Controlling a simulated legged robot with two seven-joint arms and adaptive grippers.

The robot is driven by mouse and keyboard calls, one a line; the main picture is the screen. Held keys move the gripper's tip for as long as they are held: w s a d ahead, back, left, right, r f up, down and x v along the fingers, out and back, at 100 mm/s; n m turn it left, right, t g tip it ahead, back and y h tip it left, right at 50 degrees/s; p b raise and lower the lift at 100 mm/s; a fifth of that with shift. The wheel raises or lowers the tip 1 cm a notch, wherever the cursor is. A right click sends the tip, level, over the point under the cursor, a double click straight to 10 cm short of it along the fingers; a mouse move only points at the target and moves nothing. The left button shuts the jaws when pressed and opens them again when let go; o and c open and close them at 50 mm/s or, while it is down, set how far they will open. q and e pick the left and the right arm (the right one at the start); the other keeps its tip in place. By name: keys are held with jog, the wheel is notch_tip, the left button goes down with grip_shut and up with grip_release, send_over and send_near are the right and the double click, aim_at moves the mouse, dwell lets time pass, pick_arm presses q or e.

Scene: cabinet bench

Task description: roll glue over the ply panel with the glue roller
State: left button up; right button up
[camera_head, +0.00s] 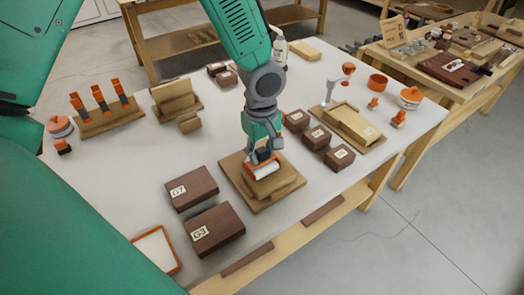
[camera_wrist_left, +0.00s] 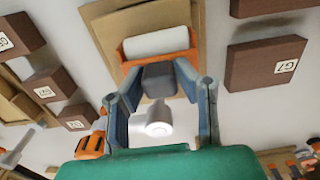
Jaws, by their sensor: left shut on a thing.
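My left gripper (camera_head: 262,156) is shut on the glue roller (camera_head: 263,170), which has a white cylinder in an orange frame. In the left wrist view, the gripper's fingers (camera_wrist_left: 162,95) close around the roller's dark grip, with the white cylinder (camera_wrist_left: 156,43) beyond them. The ply panel (camera_head: 284,188) lies on a wider wooden board (camera_head: 258,207) near the table's front edge. The roller is over the panel's upper left part; I cannot tell whether it touches. The panel also shows in the wrist view (camera_wrist_left: 150,14), partly hidden by the roller. My right gripper is out of view.
Dark blocks G7 (camera_head: 191,187) and G3 (camera_head: 214,228) stand left of the board. Several smaller dark blocks (camera_head: 339,156) stand to its right. An orange-rimmed tray (camera_head: 173,239) is at the front left. Bare table lies behind block G7.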

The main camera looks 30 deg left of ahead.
pick_arm(q)
jog(key=shift+f+b, duration=0.3)
jog(key=shift+f, duration=0.3)
jog(key=shift+d, duration=0.2)
jog(key=shift+s+d, duration=0.25)
jog(key=shift+d, duration=0.25)
jog(key=shift+s+d, duration=0.2)
jog(key=shift+d, duration=0.25)
jog(key=shift+a+r, duration=0.1)
jog(key=shift+a, duration=0.05)
jog(key=shift+w+a+p, duration=0.25)
jog(key=shift+a, duration=0.25)
jog(key=shift+w+a+p, duration=0.2)
jog(key=shift+a+p, duration=0.05)
jog(key=shift+a, duration=0.25)
jog(key=shift+s+d, duration=0.25)
jog(key=shift+d, duration=0.35)
jog(key=shift+s+d, duration=0.25)
jog(key=shift+d, duration=0.3)
jog(key=shift+w+a+p, duration=0.25)
jog(key=shift+w+a, duration=0.05)
jog(key=shift+a, duration=0.3)
jog(key=shift+w+a+p, duration=0.2)
jog(key=shift+w+a, duration=0.05)
jog(key=shift+a, duration=0.3)
